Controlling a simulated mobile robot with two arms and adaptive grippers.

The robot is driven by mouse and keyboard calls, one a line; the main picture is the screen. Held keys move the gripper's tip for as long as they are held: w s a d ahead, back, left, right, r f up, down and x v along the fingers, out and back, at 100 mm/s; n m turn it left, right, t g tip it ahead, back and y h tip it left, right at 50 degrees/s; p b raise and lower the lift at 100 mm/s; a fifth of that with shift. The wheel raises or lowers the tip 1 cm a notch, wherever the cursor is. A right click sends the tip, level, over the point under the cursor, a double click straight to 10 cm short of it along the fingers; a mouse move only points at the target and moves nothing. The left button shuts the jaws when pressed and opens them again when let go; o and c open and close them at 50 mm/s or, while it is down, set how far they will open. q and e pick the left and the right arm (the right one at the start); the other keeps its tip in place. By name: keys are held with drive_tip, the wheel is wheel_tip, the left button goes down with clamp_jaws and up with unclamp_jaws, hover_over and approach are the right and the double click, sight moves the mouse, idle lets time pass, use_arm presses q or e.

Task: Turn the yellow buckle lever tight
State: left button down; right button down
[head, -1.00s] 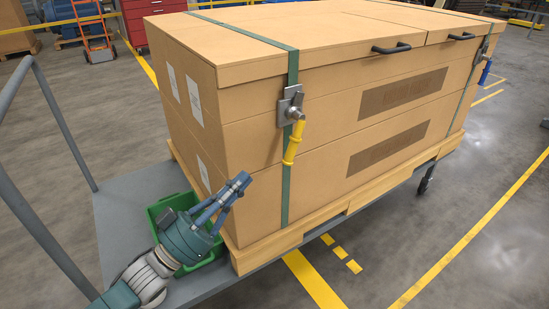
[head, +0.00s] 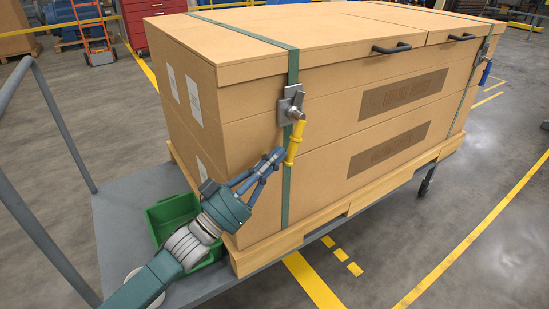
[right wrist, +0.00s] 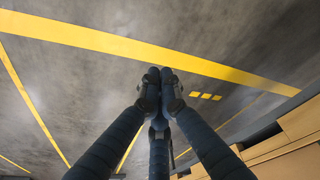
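The yellow buckle lever (head: 295,143) hangs down, slightly tilted, from a grey metal buckle (head: 291,105) on a green strap (head: 286,195) at the near left part of the big cardboard crate's front. My left gripper (head: 274,158) is just left of the lever's lower end, its fingers pointing up and right at it. Its fingertips look drawn together with nothing between them; whether they touch the lever I cannot tell. My right gripper (right wrist: 160,76) shows in the right wrist view with its fingertips together and empty, over the floor; it is not in the head view.
The cardboard crate (head: 245,145) stands on a wooden pallet on a grey cart (head: 120,205) with a rail at left. A green bin (head: 165,215) sits on the cart behind my left arm. A blue lever (head: 486,72) hangs on the far right strap. The floor at right is open.

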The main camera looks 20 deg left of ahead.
sight(285, 163)
use_arm(q)
drive_tip(key=shift+f, duration=0.1)
use_arm(e)
drive_tip(key=shift+f, duration=0.1)
